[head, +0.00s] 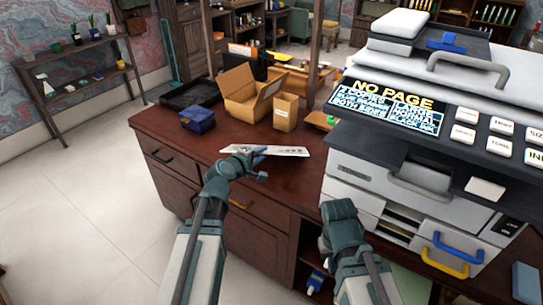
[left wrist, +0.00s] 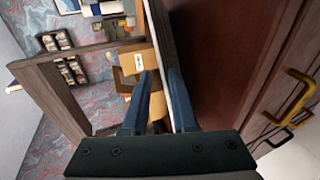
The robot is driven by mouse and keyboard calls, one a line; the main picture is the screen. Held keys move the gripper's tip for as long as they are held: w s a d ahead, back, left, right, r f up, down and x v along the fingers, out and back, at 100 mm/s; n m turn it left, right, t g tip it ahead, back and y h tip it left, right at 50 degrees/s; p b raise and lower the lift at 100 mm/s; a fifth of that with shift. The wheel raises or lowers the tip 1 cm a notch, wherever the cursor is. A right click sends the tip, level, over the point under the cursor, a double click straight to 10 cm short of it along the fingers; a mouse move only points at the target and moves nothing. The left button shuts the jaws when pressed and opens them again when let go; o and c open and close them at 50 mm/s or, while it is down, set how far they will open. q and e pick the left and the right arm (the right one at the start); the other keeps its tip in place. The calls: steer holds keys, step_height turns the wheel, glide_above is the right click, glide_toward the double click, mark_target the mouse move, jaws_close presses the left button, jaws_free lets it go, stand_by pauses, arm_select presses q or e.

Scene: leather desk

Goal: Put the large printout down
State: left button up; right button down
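The large printout (head: 292,151) is a pale sheet with dark marks, at the desk's left part in the head view. It looks flat on or just above the desk top; I cannot tell which. My left gripper (head: 262,164) is at its near edge, fingers apart. In the left wrist view the printout (left wrist: 163,60) shows edge-on as a thin white strip between the fingers of my left gripper (left wrist: 158,75), close to the right finger, with a gap to the left one. My right arm reaches in at the lower middle; its fingers are hidden.
The brown desk (head: 185,140) carries an open cardboard box (head: 245,100), a small carton (head: 286,112), a blue box (head: 198,119) and a black tray (head: 190,94). A large copier (head: 400,170) with a "NO PAGE" display stands at the right. Bare desk lies around the printout.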

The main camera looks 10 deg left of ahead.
arm_select(q)
step_height(320, 180, up, 7)
steer(key=s+p, duration=0.2)
steer(key=p, duration=0.5)
steer(key=shift+s+a, duration=0.3)
steer(key=shift+s, duration=0.05)
